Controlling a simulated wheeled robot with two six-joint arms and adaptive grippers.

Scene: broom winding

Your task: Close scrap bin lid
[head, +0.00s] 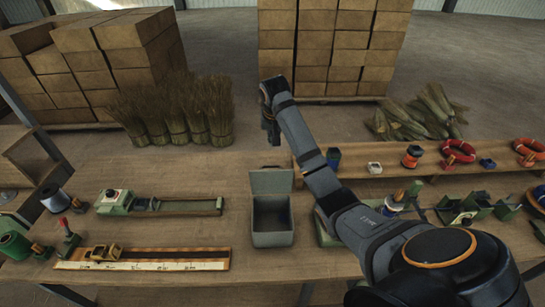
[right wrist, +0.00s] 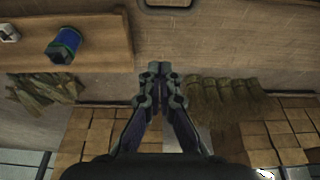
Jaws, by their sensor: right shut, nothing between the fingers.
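The grey-green scrap bin (head: 272,238) stands on the table in the middle of the head view. Its lid (head: 271,181) is up, standing upright along the bin's far edge, and the bin's inside shows. My right gripper (head: 272,138) points down beyond the raised lid, apart from it in the picture. In the right wrist view its fingertips (right wrist: 160,76) are together with nothing between them. A grey rimmed shape at the top edge of that view may be the lid; it is cut off. My left gripper is not in view.
A raised wooden shelf (head: 375,185) with spools and red rings is right of the bin. A green-ended fixture (head: 165,206) and a measuring board (head: 140,260) lie left of the bin.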

